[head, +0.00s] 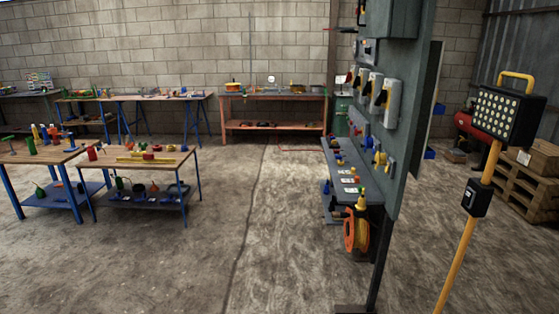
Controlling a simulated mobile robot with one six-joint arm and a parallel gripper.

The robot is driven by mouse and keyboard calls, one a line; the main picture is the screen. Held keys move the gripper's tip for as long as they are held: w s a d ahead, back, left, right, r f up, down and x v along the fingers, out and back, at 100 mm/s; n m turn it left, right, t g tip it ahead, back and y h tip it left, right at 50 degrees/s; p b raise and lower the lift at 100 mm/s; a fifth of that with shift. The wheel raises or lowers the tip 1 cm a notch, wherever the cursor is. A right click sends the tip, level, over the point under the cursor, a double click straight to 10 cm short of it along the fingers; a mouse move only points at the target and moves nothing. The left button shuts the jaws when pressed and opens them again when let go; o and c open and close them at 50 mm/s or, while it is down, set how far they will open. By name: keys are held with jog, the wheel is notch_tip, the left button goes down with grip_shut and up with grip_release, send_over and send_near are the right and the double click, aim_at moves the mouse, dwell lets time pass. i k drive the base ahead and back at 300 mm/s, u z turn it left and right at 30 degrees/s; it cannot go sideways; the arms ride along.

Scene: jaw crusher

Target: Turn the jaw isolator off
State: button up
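A tall grey panel (405,120) stands right of the middle in the head view, seen nearly edge-on. Several grey switch boxes with dark handles are mounted in a row on its left-facing side. The nearest switch box (391,98) shows most clearly, with others behind it, partly overlapped. I cannot tell which one is the jaw isolator, and no label or handle position is readable. My gripper is not in view.
A shelf (349,188) with small coloured items juts left from the panel, with an orange cable reel (357,232) below. A yellow-posted work light (510,115) stands at right. A blue-legged table (140,162) stands left. The middle concrete floor (270,230) is clear.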

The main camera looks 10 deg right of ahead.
aim_at(358, 82)
jog(key=z, duration=0.15)
jog(key=i, duration=2.35)
jog(key=u, duration=0.6)
jog(key=i, duration=0.85)
jog(key=u, duration=0.5)
jog(key=i, duration=0.75)
jog(key=u, duration=0.3)
